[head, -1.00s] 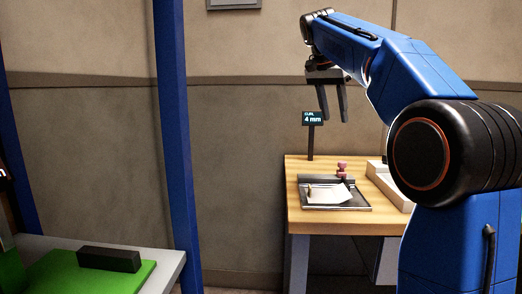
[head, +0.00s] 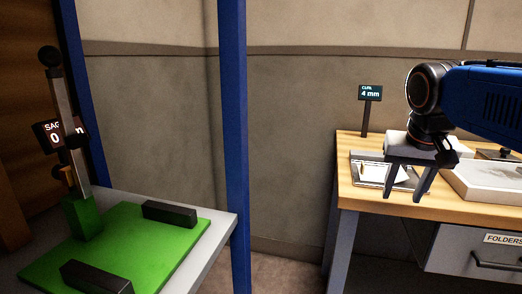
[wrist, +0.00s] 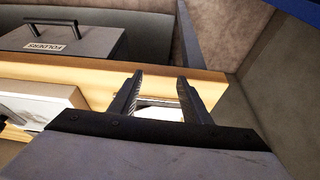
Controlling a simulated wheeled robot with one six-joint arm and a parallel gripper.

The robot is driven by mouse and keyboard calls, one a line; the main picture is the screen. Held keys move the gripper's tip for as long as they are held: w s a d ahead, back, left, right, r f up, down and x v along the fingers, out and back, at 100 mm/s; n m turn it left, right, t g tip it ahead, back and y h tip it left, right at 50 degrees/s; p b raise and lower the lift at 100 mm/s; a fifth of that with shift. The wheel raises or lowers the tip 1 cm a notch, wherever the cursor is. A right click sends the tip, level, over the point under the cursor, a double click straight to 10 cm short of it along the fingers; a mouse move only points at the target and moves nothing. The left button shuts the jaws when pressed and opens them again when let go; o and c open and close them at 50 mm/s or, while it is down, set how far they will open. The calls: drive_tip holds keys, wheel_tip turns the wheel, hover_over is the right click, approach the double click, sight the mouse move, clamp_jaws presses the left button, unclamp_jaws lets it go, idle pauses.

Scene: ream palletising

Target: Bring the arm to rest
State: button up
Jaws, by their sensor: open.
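My gripper (head: 407,188) hangs from my blue arm at the right of the head view, fingers pointing down. It is in front of the wooden table and covers part of the tray there. The fingers are apart with nothing between them. In the wrist view my gripper (wrist: 157,85) also shows two separated fingers, with the wooden table edge and a white patch seen beyond and between them.
The wooden table (head: 450,205) holds a metal tray (head: 357,172) with a white sheet, a "4 mm" display (head: 370,92) and a pale box (head: 490,182). A "FOLDERS" drawer (head: 470,255) is below. A blue post (head: 232,130) and green fixture (head: 130,245) stand left.

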drive_tip(key=s+a+f+n, duration=0.1)
drive_tip(key=s+f+n, duration=0.1)
drive_tip(key=s+f, duration=0.5)
drive_tip(key=s+a+f+n+y, duration=0.1)
drive_tip(key=s+f, duration=0.5)
drive_tip(key=f, duration=0.6)
drive_tip(key=shift+s+a+f+n+t, duration=0.15)
drive_tip(key=shift+s+a+n+t, duration=0.25)
drive_tip(key=shift+a, duration=0.25)
